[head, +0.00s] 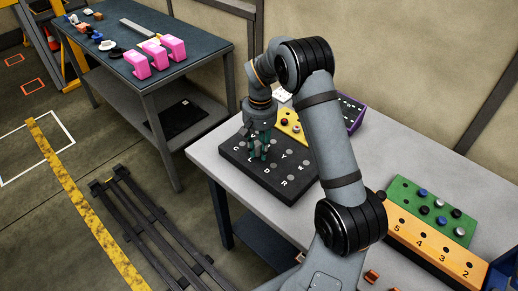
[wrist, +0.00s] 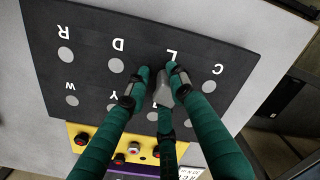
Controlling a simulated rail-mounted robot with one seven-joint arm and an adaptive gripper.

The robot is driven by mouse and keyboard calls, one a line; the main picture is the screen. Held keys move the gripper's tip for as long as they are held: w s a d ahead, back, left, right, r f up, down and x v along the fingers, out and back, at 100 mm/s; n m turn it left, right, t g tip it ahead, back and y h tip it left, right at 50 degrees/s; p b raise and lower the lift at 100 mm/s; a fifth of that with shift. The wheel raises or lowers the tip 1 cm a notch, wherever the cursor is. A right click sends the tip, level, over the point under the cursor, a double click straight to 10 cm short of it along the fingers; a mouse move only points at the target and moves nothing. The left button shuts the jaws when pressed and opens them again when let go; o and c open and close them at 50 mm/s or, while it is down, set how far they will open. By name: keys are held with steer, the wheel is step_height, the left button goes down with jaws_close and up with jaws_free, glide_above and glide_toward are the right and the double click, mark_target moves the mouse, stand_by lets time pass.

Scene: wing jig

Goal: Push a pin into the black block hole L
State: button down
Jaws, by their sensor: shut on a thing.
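The black block (head: 290,190) lies on the grey table, with lettered holes on its top. In the wrist view the black block (wrist: 92,45) shows the letters R, D, L, C, W and Y upside down. My gripper (head: 262,148) is low over this block. In the wrist view my gripper (wrist: 164,84) has its green fingers closed around a grey pin (wrist: 162,94), right beside the letter L. The fingers and the pin cover the hole at L, so I cannot tell whether the pin's tip is in it.
A yellow block (head: 293,127) with pins and a purple block (head: 352,114) stand behind the black block. A green block (head: 405,194) with several pins and an orange numbered block (head: 415,246) lie at the right. A second table holds pink pieces (head: 155,55).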

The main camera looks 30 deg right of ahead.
steer(key=c, duration=1.4)
jaws_free()
step_height(320, 180, up, 12)
steer(key=shift+w+d+f, duration=0.1)
steer(key=shift+d, duration=0.05)
step_height(320, 180, up, 7)
steer(key=p, duration=0.6)
steer(key=shift+p, duration=0.3)
